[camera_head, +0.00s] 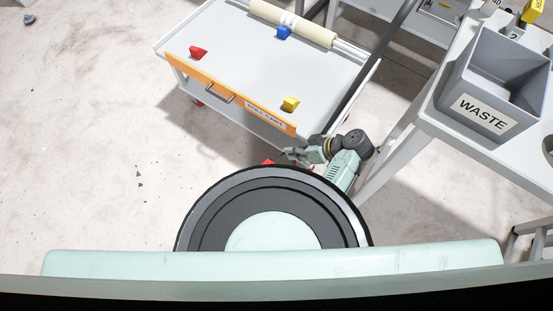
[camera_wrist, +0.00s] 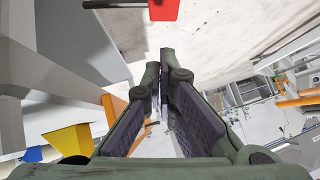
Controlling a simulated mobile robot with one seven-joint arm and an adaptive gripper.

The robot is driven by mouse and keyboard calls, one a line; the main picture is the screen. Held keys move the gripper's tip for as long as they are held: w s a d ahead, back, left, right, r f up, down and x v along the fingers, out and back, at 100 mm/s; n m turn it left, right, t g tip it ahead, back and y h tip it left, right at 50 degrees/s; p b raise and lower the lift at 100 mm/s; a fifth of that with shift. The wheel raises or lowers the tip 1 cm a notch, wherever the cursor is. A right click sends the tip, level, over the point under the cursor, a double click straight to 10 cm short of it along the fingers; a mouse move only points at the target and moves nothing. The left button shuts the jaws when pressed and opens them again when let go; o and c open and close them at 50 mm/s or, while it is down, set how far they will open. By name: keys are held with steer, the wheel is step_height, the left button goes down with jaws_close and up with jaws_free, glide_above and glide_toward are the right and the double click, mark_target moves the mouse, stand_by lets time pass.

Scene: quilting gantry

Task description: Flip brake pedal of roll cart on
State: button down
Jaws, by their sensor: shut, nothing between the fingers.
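The roll cart (camera_head: 262,80) stands ahead of my base, with an orange front panel (camera_head: 225,88) and a label. Its red brake pedal (camera_head: 268,162) shows only as a small patch low in front of the cart, partly hidden behind my base. In the wrist view the red pedal (camera_wrist: 163,9) is at the top edge, on a dark bar, cut off by the frame. My gripper (camera_head: 288,153) is low in front of the cart, just right of the pedal. In the wrist view my gripper's fingertips (camera_wrist: 164,72) are together and empty, apart from the pedal. The pedal's tilt is unclear.
The cart top carries a fabric roll (camera_head: 292,22) and red (camera_head: 198,52), blue (camera_head: 283,32) and yellow (camera_head: 291,103) blocks. A table with a grey WASTE bin (camera_head: 483,113) stands close on the right, its leg near my arm.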

steer(key=x, duration=0.6)
steer(key=s+f+p+x, duration=0.1)
steer(key=x, duration=0.2)
steer(key=shift+d+f, duration=0.1)
steer(key=shift+d, duration=0.35)
steer(key=shift+s+a+f, duration=0.1)
steer(key=shift+s+f, duration=0.1)
steer(key=shift+f, duration=0.4)
